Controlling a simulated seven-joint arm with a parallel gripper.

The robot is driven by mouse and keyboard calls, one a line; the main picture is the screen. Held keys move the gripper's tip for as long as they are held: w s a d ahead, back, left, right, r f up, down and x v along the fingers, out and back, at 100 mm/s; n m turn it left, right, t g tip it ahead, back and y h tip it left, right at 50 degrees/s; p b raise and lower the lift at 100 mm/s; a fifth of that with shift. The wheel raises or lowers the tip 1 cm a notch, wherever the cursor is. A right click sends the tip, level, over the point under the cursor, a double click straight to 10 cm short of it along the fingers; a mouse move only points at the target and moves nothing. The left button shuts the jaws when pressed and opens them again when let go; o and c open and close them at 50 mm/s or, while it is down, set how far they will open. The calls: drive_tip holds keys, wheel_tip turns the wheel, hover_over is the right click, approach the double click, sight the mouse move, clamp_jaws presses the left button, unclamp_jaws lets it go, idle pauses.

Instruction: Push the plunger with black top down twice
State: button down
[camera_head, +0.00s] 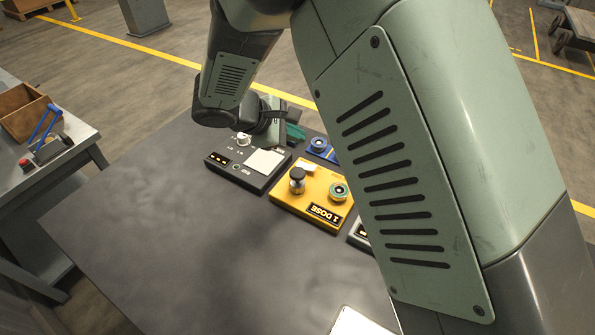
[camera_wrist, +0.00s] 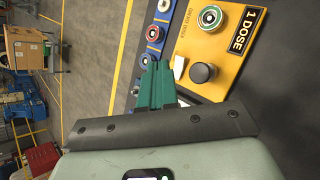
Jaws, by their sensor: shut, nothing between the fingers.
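The plunger with the black top (camera_head: 297,174) stands upright on the yellow panel (camera_head: 314,194), with a clear or brassy body under its dark cap. In the wrist view the black top (camera_wrist: 202,72) shows from above, to the right of my fingers. The yellow panel carries a "1 DOSE" label (camera_head: 324,214) and a green-ringed round part (camera_head: 338,190). My gripper (camera_head: 294,132) has teal-green fingers and is beyond the plunger, over the back of the panels. In the wrist view my gripper (camera_wrist: 155,68) is shut, with its fingers together and empty, apart from the plunger.
A dark grey panel (camera_head: 222,170) with a white pad (camera_head: 265,161) and white knob (camera_head: 243,140) lies left of the yellow one. A blue panel (camera_head: 322,150) lies behind it. My arm hides the right side. The table front (camera_head: 180,240) is clear.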

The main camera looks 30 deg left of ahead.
sight(299, 172)
drive_tip(key=shift+f, duration=0.1)
drive_tip(key=shift+f, duration=4.3)
drive_tip(key=shift+f, duration=0.1)
drive_tip(key=shift+f, duration=0.35)
drive_tip(key=shift+f, duration=1.15)
drive_tip(key=shift+r, duration=1.6)
drive_tip(key=shift+r, duration=2.5)
